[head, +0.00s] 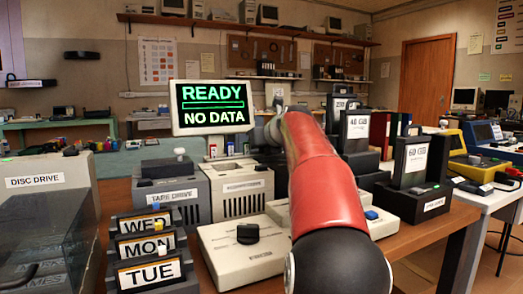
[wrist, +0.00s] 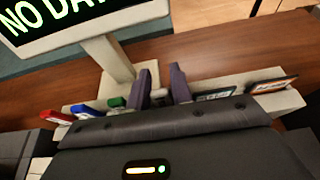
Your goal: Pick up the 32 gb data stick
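Small data sticks stand in a pale holder (wrist: 292,101) below the monitor. In the wrist view these are a red one (wrist: 57,117), a blue one with red (wrist: 82,111) and a green one (wrist: 117,102), left of my gripper. Their labels are too small to read, so I cannot tell which is 32 GB. My gripper (wrist: 163,84) is open, its two dark fingers apart over the holder, with no stick clearly between them. Flat cards, one dark (wrist: 215,94) and one orange-edged (wrist: 271,86), sit right of the fingers. In the head view my arm hides the gripper.
The monitor (head: 212,107) reads "READY / NO DATA". Day-labelled cartridges (head: 150,272) stand front left. Upright 40 GB (head: 357,128) and 60 GB (head: 416,158) units stand right of my arm.

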